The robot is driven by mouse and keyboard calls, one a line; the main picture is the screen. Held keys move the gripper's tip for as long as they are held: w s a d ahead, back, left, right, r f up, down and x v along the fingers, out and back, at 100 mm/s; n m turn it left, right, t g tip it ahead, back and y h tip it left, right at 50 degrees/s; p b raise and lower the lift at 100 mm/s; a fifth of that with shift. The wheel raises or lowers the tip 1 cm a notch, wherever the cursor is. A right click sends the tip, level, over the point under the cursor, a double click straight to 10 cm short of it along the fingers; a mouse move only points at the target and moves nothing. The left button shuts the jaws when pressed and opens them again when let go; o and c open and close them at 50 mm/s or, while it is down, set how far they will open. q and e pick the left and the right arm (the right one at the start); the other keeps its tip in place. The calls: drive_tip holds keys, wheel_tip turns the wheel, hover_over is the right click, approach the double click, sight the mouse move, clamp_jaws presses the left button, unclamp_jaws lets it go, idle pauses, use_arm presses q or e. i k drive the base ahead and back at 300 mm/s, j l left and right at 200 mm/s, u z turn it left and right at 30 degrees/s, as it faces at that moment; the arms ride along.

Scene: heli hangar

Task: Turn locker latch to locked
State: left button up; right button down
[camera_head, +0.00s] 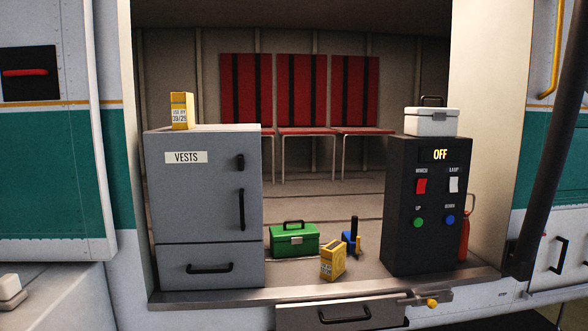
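The grey locker (203,220) with a "VESTS" label stands in the left of the helicopter's open doorway. Its door looks closed. A small black latch (240,162) sits high near the door's right edge and looks roughly upright; I cannot tell whether it is locked. A black vertical handle (241,209) is below it. Neither of my grippers is in view.
A yellow box (181,111) stands on the locker. A green case (294,241), another yellow box (333,261) and a blue item (351,240) sit right of it. A black "OFF" control cabinet (398,220) carries a white case (431,122). The locker's front is unobstructed.

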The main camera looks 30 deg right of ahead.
sight(241, 163)
drive_tip(key=z, duration=0.75)
